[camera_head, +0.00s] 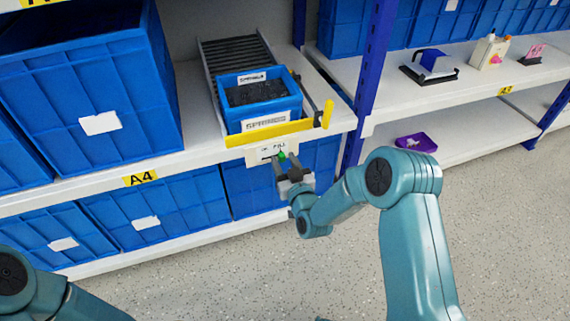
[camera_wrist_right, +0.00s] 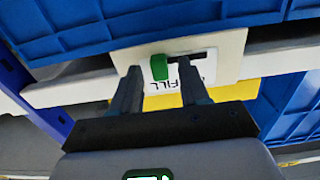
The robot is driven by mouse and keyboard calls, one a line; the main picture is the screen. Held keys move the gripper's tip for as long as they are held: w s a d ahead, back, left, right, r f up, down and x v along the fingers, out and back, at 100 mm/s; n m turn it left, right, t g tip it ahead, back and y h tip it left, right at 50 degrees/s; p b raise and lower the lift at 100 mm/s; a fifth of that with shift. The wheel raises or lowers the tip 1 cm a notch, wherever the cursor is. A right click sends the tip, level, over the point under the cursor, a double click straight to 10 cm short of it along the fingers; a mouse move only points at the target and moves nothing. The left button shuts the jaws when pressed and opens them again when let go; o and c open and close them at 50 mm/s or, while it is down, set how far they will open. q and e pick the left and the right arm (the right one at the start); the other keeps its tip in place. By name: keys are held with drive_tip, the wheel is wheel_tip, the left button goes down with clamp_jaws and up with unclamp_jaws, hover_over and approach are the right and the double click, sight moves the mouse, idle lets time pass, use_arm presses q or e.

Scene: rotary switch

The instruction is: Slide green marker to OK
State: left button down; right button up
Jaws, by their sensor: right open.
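The green marker (camera_head: 281,156) sits on a white plate (camera_head: 262,154) at the shelf's front edge, below the bin. In the right wrist view the green marker (camera_wrist_right: 159,67) stands at the left end of a short dark slot, and the plate (camera_wrist_right: 226,52) shows upside-down lettering that reads like FILL. No OK lettering is legible. My right gripper (camera_head: 286,163) is open at the plate. In the wrist view its fingers (camera_wrist_right: 158,78) stand on either side of the marker, with a visible gap to each. My left gripper is out of view.
A blue bin labelled SPRINGS (camera_head: 262,104) stands on a roller track behind a yellow rail (camera_head: 268,133). Blue crates (camera_head: 155,214) fill the lower shelf. A blue post (camera_head: 372,75) stands to the right.

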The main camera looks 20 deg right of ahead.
clamp_jaws()
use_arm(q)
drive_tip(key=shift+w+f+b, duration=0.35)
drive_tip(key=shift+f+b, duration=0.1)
use_arm(e)
drive_tip(key=shift+s+a, duration=0.1)
drive_tip(key=shift+a, duration=2.45)
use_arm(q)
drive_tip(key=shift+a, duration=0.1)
use_arm(e)
unclamp_jaws()
drive_tip(key=shift+s+r, duration=0.1)
drive_tip(key=shift+s, duration=0.45)
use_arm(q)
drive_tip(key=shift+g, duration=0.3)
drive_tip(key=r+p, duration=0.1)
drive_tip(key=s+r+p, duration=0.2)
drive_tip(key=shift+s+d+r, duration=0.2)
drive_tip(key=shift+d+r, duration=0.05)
use_arm(e)
drive_tip(key=s, duration=1.5)
drive_tip(key=shift+s+d, duration=0.15)
drive_tip(key=shift+d, duration=0.2)
